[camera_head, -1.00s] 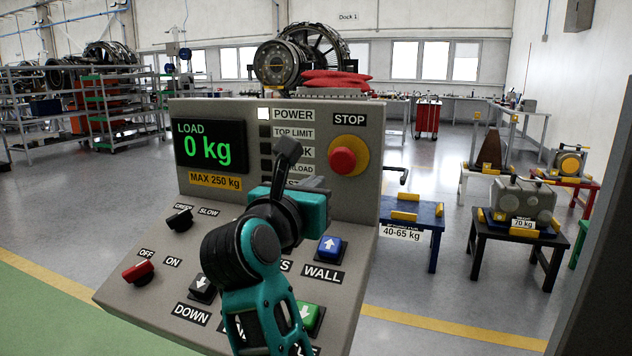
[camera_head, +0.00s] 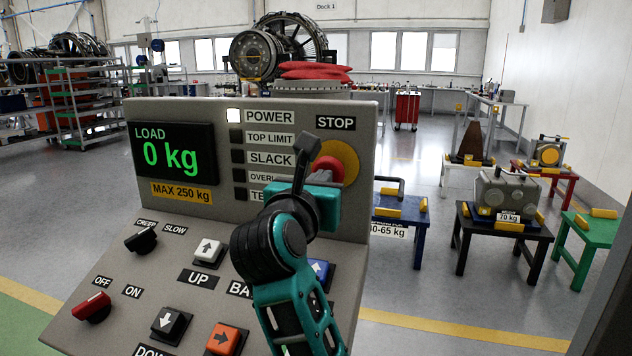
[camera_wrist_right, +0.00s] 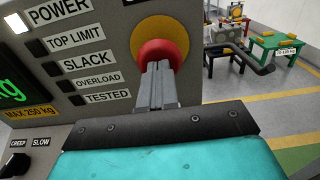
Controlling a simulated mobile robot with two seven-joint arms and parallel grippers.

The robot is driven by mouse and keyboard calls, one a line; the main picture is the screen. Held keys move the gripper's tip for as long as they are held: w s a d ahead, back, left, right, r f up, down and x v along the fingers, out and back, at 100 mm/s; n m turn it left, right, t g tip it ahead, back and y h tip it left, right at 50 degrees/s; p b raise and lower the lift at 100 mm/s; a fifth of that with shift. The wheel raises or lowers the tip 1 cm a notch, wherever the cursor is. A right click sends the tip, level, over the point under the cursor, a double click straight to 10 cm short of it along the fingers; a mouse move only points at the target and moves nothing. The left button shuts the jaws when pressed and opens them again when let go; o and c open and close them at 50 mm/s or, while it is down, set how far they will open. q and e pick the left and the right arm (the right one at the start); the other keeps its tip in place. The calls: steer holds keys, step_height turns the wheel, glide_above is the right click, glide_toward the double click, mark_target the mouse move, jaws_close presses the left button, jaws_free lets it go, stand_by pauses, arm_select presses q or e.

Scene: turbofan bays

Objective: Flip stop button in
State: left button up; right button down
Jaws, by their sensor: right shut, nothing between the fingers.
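The red stop button (camera_head: 328,168) sits on a yellow disc (camera_head: 346,153) under the STOP label (camera_head: 336,123), at the right of the control panel's upright face (camera_head: 225,107). My right gripper (camera_head: 311,150) is shut and empty, its fingers in front of the button and hiding part of it. In the right wrist view the button (camera_wrist_right: 160,50) is directly beyond the closed fingertips (camera_wrist_right: 158,68), which overlap its lower part. I cannot tell whether they touch it. How far the button is pressed is unclear. My left gripper is not in view.
The sloping console has a red OFF/ON switch (camera_head: 92,307), a black CREEP/SLOW switch (camera_head: 141,239) and several push buttons, such as the white UP button (camera_head: 208,252). The display (camera_head: 174,154) reads 0 kg, and the POWER lamp (camera_head: 234,116) is lit. Loaded stands are at the right.

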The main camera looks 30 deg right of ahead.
stand_by(0.3)
steer(key=shift+w+d+r, duration=0.15)
steer(key=shift+w+d, duration=0.3)
steer(key=shift+d, duration=0.15)
